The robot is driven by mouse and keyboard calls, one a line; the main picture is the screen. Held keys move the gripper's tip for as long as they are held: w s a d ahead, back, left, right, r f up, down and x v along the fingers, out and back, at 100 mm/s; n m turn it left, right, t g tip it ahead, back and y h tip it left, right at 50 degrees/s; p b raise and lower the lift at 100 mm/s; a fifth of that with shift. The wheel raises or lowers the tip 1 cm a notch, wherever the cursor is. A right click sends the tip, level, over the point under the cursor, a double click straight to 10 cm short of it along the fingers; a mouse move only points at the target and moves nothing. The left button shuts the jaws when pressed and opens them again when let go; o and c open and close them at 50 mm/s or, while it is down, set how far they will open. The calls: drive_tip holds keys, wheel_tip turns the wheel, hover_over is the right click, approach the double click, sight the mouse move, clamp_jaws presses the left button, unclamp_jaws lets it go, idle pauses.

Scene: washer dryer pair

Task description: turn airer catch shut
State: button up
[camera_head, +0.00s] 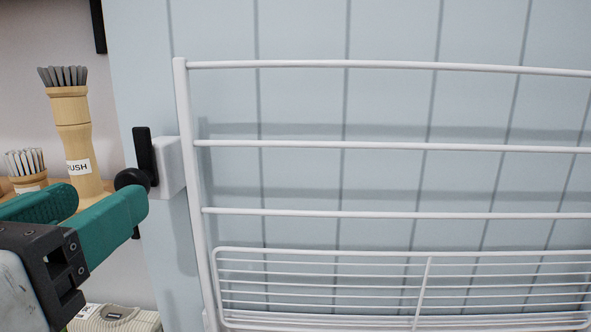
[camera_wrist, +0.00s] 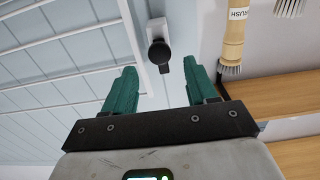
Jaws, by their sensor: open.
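The white wire airer (camera_head: 400,147) stands upright against the pale blue panelled wall and also shows in the wrist view (camera_wrist: 62,38). Its catch (camera_head: 145,160) is a black lever on a round black hub, mounted on a white block (camera_head: 170,165) beside the airer's left post. In the head view the lever stands close to upright. In the wrist view the catch (camera_wrist: 159,52) lies beyond and between my fingertips. My gripper (camera_head: 108,204) is open with green fingers, and one fingertip overlaps the lower part of the catch in the head view. In the wrist view my gripper (camera_wrist: 160,80) holds nothing; contact cannot be told.
A wooden brush (camera_head: 75,130) with a label stands at the left, with a second brush (camera_head: 25,168) beside it. Folded cloth (camera_head: 115,318) lies lower left. Wooden shelves (camera_wrist: 280,95) are at the right in the wrist view. A wire rack (camera_head: 400,290) sits low on the airer.

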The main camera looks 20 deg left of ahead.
sight(137, 164)
drive_tip(key=shift+x, duration=1.95)
drive_tip(key=shift+c, duration=0.2)
drive_tip(key=c, duration=1)
drive_tip(key=shift+f+m+b, duration=0.1)
drive_tip(key=shift+m+b, duration=0.2)
drive_tip(key=m+b, duration=0.5)
drive_tip(key=m, duration=0.3)
drive_tip(key=m+b, duration=0.6)
drive_tip(key=m, duration=0.3)
drive_tip(key=shift+d+f, duration=0.15)
